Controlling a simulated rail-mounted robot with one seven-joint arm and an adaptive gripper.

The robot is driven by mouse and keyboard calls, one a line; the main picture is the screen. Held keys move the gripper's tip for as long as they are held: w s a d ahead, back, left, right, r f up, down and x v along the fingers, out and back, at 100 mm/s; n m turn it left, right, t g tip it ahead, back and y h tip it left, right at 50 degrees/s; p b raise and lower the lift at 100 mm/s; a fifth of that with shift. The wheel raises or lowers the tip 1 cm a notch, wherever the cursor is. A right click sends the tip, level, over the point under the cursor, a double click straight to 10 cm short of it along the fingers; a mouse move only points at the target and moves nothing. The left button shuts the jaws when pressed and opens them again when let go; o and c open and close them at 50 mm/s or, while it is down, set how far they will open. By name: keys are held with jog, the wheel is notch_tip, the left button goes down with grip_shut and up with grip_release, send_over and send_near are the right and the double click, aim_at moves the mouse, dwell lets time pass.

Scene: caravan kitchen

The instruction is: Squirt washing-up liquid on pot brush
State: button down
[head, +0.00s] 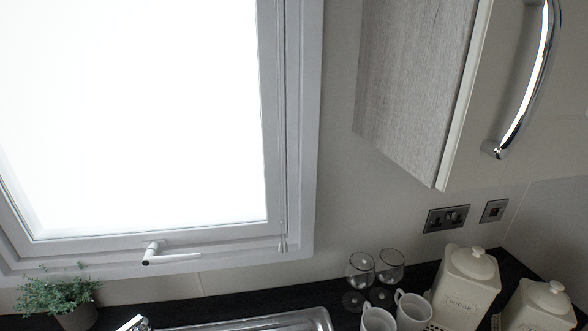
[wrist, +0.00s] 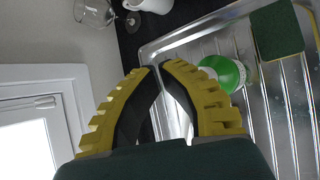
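In the wrist view, my gripper (wrist: 156,67) has yellow ridged fingers with black inner faces. The tips are close together with a narrow gap; no held object shows between them. A rounded green and white item (wrist: 225,72) is beside and beyond the right finger, partly hidden by it, over the metal drainer. I cannot tell whether it is the washing-up liquid bottle or part of the pot brush. Neither of these can be clearly picked out in either view. My gripper is not visible in the head view.
A steel drainer (head: 265,322) adjoins the dark worktop. A green sponge (wrist: 276,30) lies on it. Wine glasses (head: 361,272), white mugs (head: 411,310) and a sugar canister (head: 467,284) stand to the right. A plant (head: 58,294) is at left; a wall cupboard (head: 425,80) overhangs at right.

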jog(key=shift+r+p, duration=2.35)
jog(key=shift+p, duration=0.25)
jog(key=shift+f, duration=0.15)
jog(key=w+d+r+m+t+y, duration=0.1)
jog(key=d+r+m+t, duration=0.5)
jog(key=d, duration=0.6)
jog(key=s+a+r+m+t+y, duration=0.2)
jog(key=r+m+t, duration=0.2)
jog(key=r, duration=0.5)
jog(key=s+a+r+m+t+y, duration=0.3)
jog(key=r+m+t, duration=0.2)
jog(key=r+m, duration=0.3)
notch_tip(320, 180, up, 2)
jog(key=shift+s+a+r+m+t, duration=0.25)
jog(key=shift+a+m+t, duration=0.05)
